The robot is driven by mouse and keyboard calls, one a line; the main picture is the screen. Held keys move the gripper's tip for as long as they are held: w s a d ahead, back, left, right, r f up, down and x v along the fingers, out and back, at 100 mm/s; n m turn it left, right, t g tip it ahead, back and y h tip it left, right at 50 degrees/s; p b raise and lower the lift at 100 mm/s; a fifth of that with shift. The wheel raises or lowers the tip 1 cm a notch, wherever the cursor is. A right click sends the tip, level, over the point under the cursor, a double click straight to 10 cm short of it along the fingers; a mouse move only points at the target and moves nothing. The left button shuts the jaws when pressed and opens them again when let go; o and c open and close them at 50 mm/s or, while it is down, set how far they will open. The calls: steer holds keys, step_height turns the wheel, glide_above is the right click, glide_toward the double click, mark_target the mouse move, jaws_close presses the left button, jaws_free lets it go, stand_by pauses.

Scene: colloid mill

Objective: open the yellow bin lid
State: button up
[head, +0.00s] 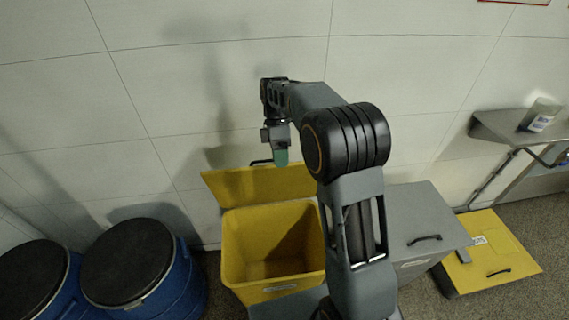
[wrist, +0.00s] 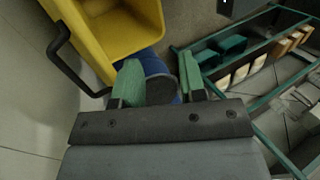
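The yellow bin (head: 235,250) stands against the wall, and its inside shows empty. Its yellow lid (head: 232,188) is raised and leans back toward the wall. The lid's black handle (head: 260,162) is at its upper edge. In the wrist view the handle (wrist: 62,62) is left of my fingers, outside the gap between them, beside the open bin (wrist: 125,30). My gripper (head: 280,152) is above the lid's top edge, close to the handle. In the wrist view its green fingers (wrist: 160,85) are apart with nothing between them. Part of the lid is hidden by my arm.
Blue drums (head: 180,285) with black tops stand left of the bin. A grey-lidded bin (head: 425,205) and a yellow-lidded bin (head: 510,255) are to the right, both closed. A metal shelf (head: 500,128) holds a bottle (head: 540,118). A green rack (wrist: 285,92) shows in the wrist view.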

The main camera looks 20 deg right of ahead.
steer(key=shift+s+d+r, duration=0.1)
steer(key=shift+s+r, duration=0.15)
steer(key=shift+s, duration=0.35)
steer(key=shift+s+r, duration=0.3)
steer(key=shift+s, duration=0.35)
steer(key=shift+s+d+r, duration=0.1)
steer(key=shift+s+r, duration=0.15)
steer(key=shift+s, duration=0.35)
steer(key=shift+a, duration=0.1)
